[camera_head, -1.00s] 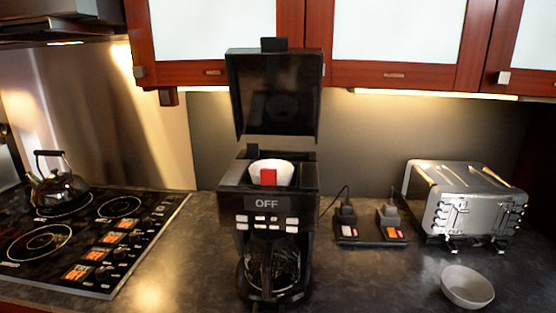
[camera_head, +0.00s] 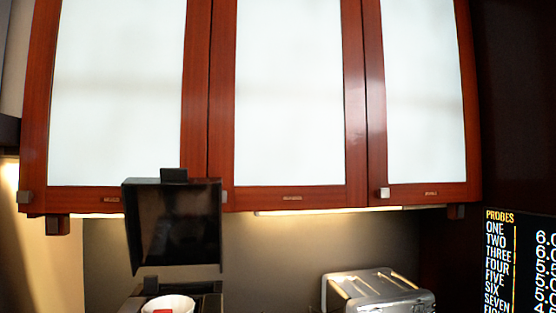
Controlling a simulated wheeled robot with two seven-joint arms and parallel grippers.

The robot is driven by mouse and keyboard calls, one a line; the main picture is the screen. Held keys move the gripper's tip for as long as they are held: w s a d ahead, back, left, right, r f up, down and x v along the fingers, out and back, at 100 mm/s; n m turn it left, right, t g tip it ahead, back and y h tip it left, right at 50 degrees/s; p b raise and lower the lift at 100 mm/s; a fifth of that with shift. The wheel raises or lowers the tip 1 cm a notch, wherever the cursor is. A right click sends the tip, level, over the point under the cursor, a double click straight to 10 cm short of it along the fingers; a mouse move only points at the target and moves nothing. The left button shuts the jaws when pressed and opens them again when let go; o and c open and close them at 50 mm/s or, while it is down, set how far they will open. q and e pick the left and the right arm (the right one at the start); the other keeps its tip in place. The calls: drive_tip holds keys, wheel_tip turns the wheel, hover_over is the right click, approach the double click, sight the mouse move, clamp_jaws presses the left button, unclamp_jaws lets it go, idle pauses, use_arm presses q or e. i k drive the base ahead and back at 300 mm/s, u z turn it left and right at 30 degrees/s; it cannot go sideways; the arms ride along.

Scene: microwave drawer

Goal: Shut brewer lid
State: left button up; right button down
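The brewer lid (camera_head: 177,226) is a black, roughly square panel standing raised and open, with a small tab on its top edge. Below it is the top of the black coffee brewer (camera_head: 130,303), cut off by the bottom edge of the view. A white filter basket (camera_head: 168,304) with a red piece at its front sits in the brewer's open top. The lower brewer and carafe are out of view. Neither of my grippers shows.
Red-framed cabinets with white panels (camera_head: 290,90) hang above and behind the lid. A silver toaster (camera_head: 378,292) stands to the right of the brewer. A dark display with lettering (camera_head: 520,262) is at the far right. The counter surface is out of view.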

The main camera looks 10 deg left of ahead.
sight(173, 218)
drive_tip(key=z, duration=0.95)
drive_tip(key=k, duration=1.2)
drive_tip(key=u, duration=1.75)
drive_tip(key=i, duration=0.45)
drive_tip(key=z, duration=0.05)
